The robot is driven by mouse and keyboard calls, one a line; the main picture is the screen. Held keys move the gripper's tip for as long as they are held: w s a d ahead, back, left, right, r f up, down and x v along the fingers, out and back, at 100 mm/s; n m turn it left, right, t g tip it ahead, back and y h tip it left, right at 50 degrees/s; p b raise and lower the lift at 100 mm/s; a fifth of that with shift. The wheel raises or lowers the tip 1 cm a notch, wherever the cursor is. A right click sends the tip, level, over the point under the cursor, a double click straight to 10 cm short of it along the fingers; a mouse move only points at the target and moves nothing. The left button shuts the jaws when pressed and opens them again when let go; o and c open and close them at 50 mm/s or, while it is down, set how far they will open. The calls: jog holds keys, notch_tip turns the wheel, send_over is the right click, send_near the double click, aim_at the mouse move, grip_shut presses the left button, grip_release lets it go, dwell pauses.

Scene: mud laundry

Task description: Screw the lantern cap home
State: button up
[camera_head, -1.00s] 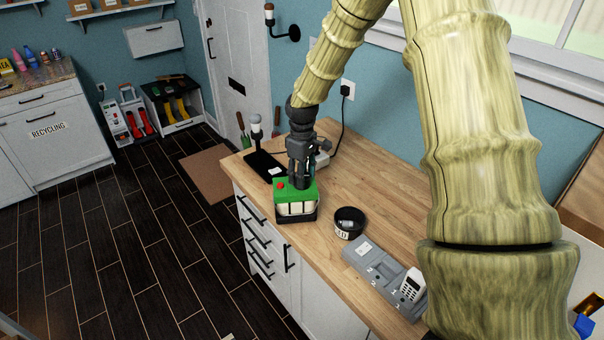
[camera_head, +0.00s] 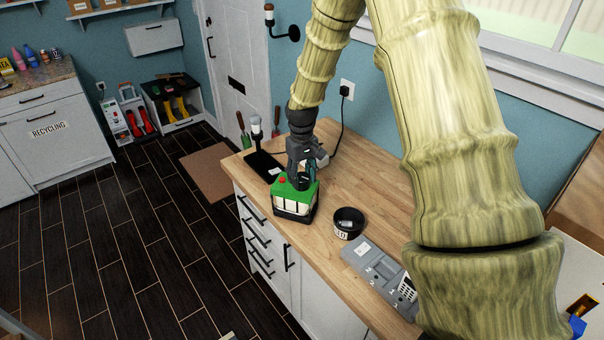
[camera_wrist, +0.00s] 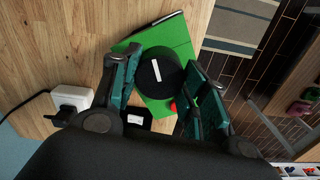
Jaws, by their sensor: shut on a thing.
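The lantern (camera_head: 293,205) has a green top, pale side panels, a dark base and a red button (camera_head: 283,180). It stands upright on the wooden counter near its front edge. The wrist view shows its green top (camera_wrist: 181,40) from above. The round black lantern cap (camera_wrist: 150,80) with a white bar mark sits at the middle of that top. My gripper (camera_wrist: 160,90) points down with one finger on each side of the cap and is shut on it. In the head view my gripper (camera_head: 304,178) mostly hides the cap. Whether the cap is fully seated cannot be told.
A black bowl (camera_head: 348,232) and a grey tray (camera_head: 372,262) stand right of the lantern. A black mat (camera_head: 263,165) lies behind it, near a white plug block (camera_wrist: 72,100). The counter's front edge (camera_head: 262,216) is close. Bare counter lies right of the bowl.

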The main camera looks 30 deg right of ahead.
jog(key=shift+f+m, duration=0.1)
jog(key=shift+m, duration=0.3)
jog(key=shift+m+p, duration=0.4)
jog(key=shift+m, duration=0.9)
jog(key=shift+m+p, duration=0.3)
jog(key=shift+m, duration=0.2)
jog(key=shift+c, duration=0.6)
jog(key=shift+f+m, duration=0.1)
jog(key=shift+m, duration=0.8)
jog(key=shift+p, duration=0.3)
jog(key=shift+m, duration=1)
jog(key=shift+a+m, duration=0.1)
jog(key=shift+m, duration=0.4)
